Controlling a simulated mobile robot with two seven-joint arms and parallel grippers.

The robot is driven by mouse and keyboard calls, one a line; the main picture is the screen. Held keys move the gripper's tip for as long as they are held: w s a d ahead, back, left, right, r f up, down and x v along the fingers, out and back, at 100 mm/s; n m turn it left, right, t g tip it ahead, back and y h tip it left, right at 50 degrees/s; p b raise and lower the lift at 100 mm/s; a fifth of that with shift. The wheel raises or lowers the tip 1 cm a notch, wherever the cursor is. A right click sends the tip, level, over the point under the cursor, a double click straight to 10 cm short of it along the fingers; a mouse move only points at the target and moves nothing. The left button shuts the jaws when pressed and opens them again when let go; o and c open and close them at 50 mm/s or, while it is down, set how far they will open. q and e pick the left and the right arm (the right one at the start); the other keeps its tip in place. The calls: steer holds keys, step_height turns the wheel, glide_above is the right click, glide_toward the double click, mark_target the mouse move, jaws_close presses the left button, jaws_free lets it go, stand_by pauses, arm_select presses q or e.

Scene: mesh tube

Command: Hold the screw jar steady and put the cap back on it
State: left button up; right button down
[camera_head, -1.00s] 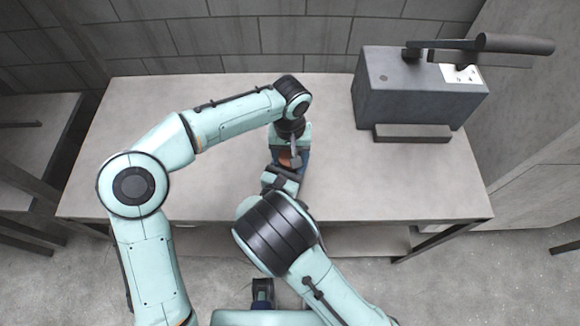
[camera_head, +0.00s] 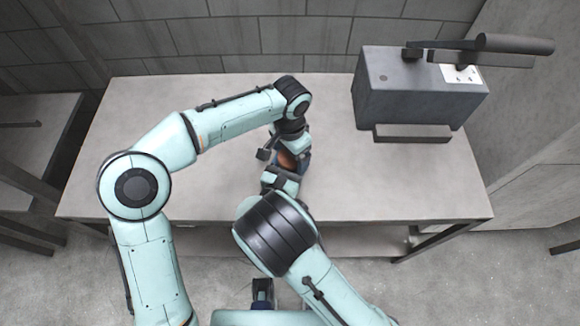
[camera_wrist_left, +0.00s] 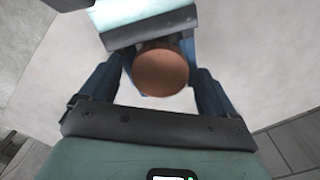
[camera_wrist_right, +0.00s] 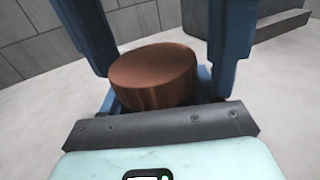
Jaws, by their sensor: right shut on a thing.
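My right gripper (camera_head: 281,180) is shut around the jar just below the cap. My left gripper (camera_head: 294,158) is above, its blue fingers open on either side of the cap (camera_wrist_left: 160,80), with gaps at the cap's sides.
The grey table (camera_head: 180,185) is clear to the left and right of the grippers. A dark box-shaped machine (camera_head: 415,95) with a long lever handle (camera_head: 490,44) stands at the table's back right. A block wall is behind.

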arm_select(q)
steer(key=shift+r, duration=0.1)
steer(key=shift+r, duration=2.2)
steer(key=shift+c, duration=0.3)
steer(key=n, duration=0.1)
steer(key=r+n, duration=0.1)
steer(key=n, duration=0.2)
steer(key=shift+r+n, duration=0.3)
steer(key=n, duration=0.1)
steer(key=r+n, duration=0.1)
steer(key=n, duration=0.3)
steer(key=shift+r, duration=0.4)
steer(key=shift+f, duration=4.05)
steer(key=shift+c, duration=0.4)
